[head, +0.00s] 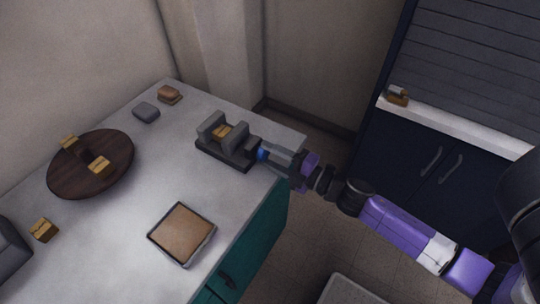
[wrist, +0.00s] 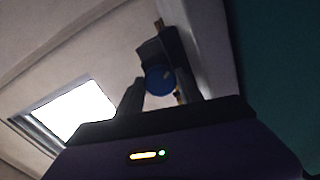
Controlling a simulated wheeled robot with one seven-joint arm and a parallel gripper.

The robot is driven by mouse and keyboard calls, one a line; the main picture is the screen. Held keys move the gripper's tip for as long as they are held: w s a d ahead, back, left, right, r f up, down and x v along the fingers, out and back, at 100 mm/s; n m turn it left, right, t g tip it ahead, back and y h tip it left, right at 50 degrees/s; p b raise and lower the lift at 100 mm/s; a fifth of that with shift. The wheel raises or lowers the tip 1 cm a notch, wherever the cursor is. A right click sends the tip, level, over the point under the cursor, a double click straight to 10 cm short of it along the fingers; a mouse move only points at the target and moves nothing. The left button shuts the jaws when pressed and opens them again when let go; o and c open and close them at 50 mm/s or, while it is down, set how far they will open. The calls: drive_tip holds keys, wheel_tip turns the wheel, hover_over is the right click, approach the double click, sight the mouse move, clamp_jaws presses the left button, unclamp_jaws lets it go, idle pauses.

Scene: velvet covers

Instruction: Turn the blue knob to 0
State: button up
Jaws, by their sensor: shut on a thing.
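The blue knob (head: 262,154) is on the right end of a dark grey device (head: 222,149) near the table's right edge. In the wrist view the blue knob (wrist: 159,80) shows as a round blue disc with a small pale mark. My gripper (head: 271,155) reaches in from the right and is shut on the knob. In the wrist view its fingers (wrist: 158,92) stand on both sides of the knob. No scale or 0 mark can be read in either view. The device holds a small golden-brown block (head: 221,132) between two grey uprights.
On the grey table (head: 165,175) are a dark round board (head: 70,178) with small golden blocks, a square brown-topped tray (head: 180,236), a grey block (head: 146,111) and a brown block (head: 169,94). A dark cabinet (head: 400,165) stands at the back right.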

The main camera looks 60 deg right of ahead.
drive_tip(key=n+b, duration=0.1)
drive_tip(key=n, duration=0.5)
drive_tip(key=shift+f+n, duration=0.1)
drive_tip(key=shift+n, duration=0.2)
drive_tip(key=shift+a, duration=0.1)
idle(0.3)
drive_tip(key=o, duration=1.4)
drive_tip(key=shift+s+b, duration=0.95)
drive_tip(key=shift+s, duration=3)
